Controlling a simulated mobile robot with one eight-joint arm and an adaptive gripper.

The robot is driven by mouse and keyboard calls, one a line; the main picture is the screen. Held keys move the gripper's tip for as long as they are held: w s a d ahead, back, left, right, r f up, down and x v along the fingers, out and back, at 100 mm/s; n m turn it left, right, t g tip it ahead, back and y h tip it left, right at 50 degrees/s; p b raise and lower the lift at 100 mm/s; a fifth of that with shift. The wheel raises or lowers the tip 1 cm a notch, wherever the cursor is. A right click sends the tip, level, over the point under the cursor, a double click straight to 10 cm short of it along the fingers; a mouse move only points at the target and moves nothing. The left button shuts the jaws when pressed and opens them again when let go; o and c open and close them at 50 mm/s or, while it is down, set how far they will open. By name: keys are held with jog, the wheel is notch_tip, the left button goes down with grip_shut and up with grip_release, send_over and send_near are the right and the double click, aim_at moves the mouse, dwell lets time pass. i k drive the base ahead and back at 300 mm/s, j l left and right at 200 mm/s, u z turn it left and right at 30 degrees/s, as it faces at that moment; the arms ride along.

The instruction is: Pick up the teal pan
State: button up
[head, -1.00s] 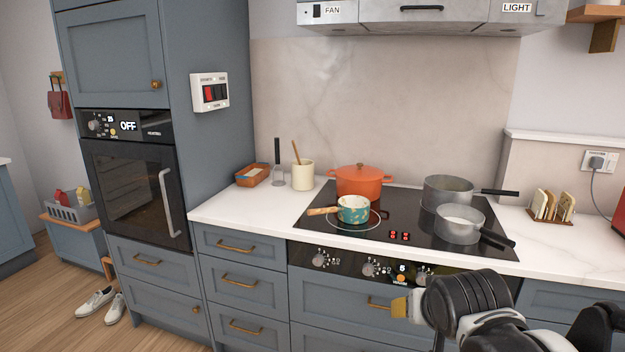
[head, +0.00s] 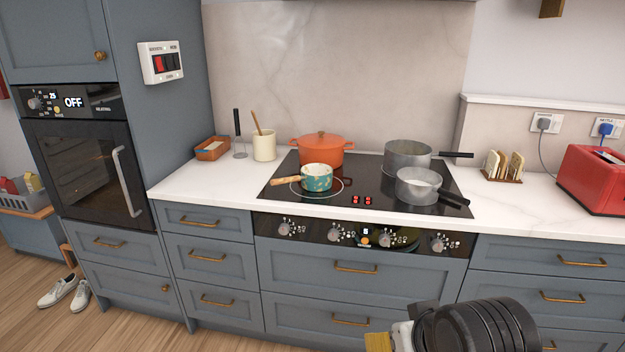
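The teal pan (head: 317,178) is small, with a patterned teal outside, a pale inside and a wooden handle (head: 285,181) pointing left. It stands upright on the front left ring of the black hob (head: 367,195), in front of an orange pot. Part of my arm shows at the bottom right of the head view, well below and to the right of the pan. The fingers of my gripper are not clearly visible, and nothing touches the pan.
An orange lidded pot (head: 322,149) and two grey pans (head: 408,154) (head: 417,186) share the hob. A utensil crock (head: 264,146) and terracotta dish (head: 212,149) stand left. A toast rack (head: 502,166) and red toaster (head: 593,179) stand right.

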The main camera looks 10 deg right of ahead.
aim_at(314, 177)
jog(key=z, duration=3.6)
jog(key=u, duration=3.2)
jog(key=i+j, duration=0.15)
jog(key=i, duration=0.4)
jog(key=i+j, duration=0.15)
jog(key=i, duration=0.4)
jog(key=i+j, duration=0.1)
jog(key=i, duration=0.45)
jog(key=z, duration=0.05)
